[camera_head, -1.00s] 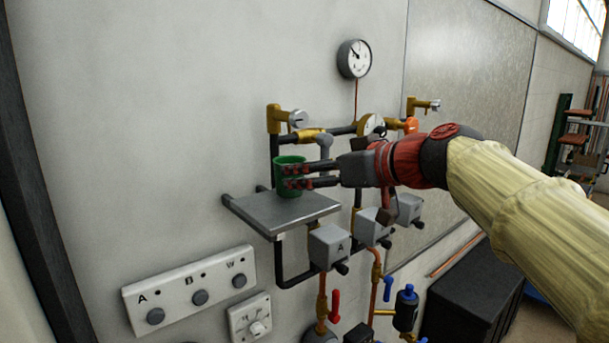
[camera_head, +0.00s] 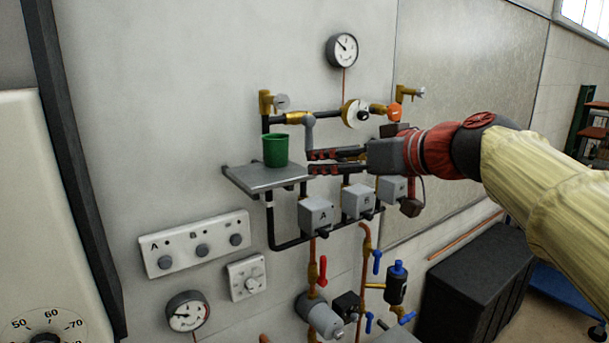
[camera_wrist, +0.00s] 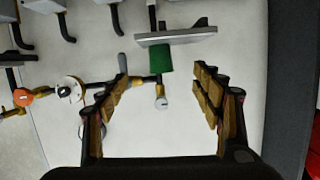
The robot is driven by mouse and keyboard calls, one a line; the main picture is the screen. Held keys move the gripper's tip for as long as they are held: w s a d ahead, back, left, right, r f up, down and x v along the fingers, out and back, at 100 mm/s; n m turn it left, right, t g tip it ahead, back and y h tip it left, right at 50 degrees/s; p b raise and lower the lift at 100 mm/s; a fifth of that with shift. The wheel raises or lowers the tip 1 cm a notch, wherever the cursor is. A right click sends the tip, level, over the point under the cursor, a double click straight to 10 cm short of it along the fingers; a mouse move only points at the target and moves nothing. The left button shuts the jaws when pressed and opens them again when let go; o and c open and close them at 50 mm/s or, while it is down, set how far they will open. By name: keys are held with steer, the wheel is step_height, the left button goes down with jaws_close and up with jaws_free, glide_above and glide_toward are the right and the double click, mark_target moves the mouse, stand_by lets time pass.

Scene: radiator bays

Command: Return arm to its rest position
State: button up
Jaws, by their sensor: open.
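My gripper (camera_head: 312,162) is open and empty in the head view, its fingers pointing left in front of the pipework. My arm reaches in from the right edge. A green cup (camera_head: 275,150) stands upright on a small grey shelf (camera_head: 262,180), to the left of my fingertips and apart from them. In the wrist view, which shows the scene upside down, the two fingers (camera_wrist: 160,88) are spread wide. The green cup (camera_wrist: 160,60) shows beyond them, against the shelf (camera_wrist: 178,37), with nothing between the fingers touching it.
Valves and pipes (camera_head: 318,118) and grey boxes (camera_head: 316,214) are on the wall close to my gripper. A round gauge (camera_head: 342,50) hangs above. A switch panel (camera_head: 196,244) is at lower left. A black box (camera_head: 475,285) stands at lower right.

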steer(key=s+d+f+m+g+h+b, duration=0.1)
steer(key=s+d+f+m+g+h, duration=0.15)
steer(key=f, duration=0.65)
steer(key=s+d+f+m+g+h, duration=0.1)
steer(key=s+f+m, duration=0.15)
steer(key=f, duration=0.55)
steer(key=s+d+f+g+h+b, duration=0.1)
steer(key=s+d+f+b, duration=0.2)
steer(key=s+f, duration=0.4)
steer(key=s+d+f+m+h+b, duration=0.1)
steer(key=s+f+b, duration=0.5)
steer(key=f, duration=0.9)
steer(key=s+d+f+g+h+b, duration=0.1)
steer(key=s+d+f+h+b, duration=0.2)
steer(key=s+f, duration=0.7)
steer(key=shift+d+f+m+g+b, duration=0.35)
steer(key=shift+d+f+b, duration=0.2)
steer(key=shift+d+b, duration=0.3)
